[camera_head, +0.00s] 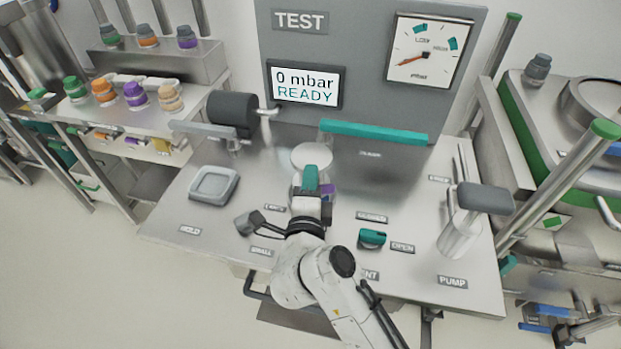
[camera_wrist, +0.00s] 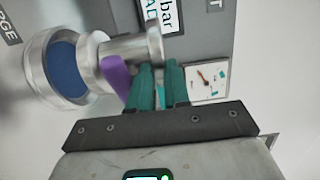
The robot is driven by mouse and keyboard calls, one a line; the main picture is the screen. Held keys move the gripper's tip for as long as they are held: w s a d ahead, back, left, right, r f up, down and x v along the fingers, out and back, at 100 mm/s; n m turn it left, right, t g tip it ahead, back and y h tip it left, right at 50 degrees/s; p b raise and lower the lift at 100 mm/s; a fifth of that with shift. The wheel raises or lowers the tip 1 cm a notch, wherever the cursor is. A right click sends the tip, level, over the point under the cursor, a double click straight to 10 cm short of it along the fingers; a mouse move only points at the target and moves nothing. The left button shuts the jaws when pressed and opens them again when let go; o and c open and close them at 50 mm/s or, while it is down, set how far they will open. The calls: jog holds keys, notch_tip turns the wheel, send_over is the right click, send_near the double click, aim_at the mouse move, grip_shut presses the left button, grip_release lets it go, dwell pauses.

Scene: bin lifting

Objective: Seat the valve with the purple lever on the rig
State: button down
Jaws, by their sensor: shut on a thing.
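The valve with the purple lever (camera_wrist: 117,77) is in the wrist view, in front of my gripper (camera_wrist: 160,72). Its metal body (camera_wrist: 135,45) lies across the ends of the teal fingers, and my gripper is shut on it. A wide metal ring with a blue face (camera_wrist: 66,70) shows at its left. In the head view my gripper (camera_head: 311,178) is over the middle of the steel rig bench, and a bit of the purple lever (camera_head: 328,191) shows at its right. A pale round disc (camera_head: 311,156) is just beyond the fingers. I cannot tell whether the valve touches the rig (camera_head: 205,222).
The rig's panel (camera_head: 360,105) stands behind, its screen reading 0 mbar READY. A teal bar (camera_head: 374,132) crosses in front of it. A black cylinder (camera_head: 232,114), grey tray (camera_head: 214,184), teal knob (camera_head: 372,237) and pump handle (camera_head: 485,198) surround the gripper. Shelves with coloured-cap parts stand left.

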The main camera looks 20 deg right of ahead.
jog(key=shift+f+b, duration=0.55)
jog(key=shift+f, duration=1.35)
dwell(1.3)
jog(key=c, duration=1)
grip_release()
jog(key=shift+f, duration=0.1)
jog(key=shift+o, duration=0.9)
jog(key=shift+s+f, duration=0.1)
jog(key=shift+f, duration=0.15)
jog(key=shift+c, duration=0.2)
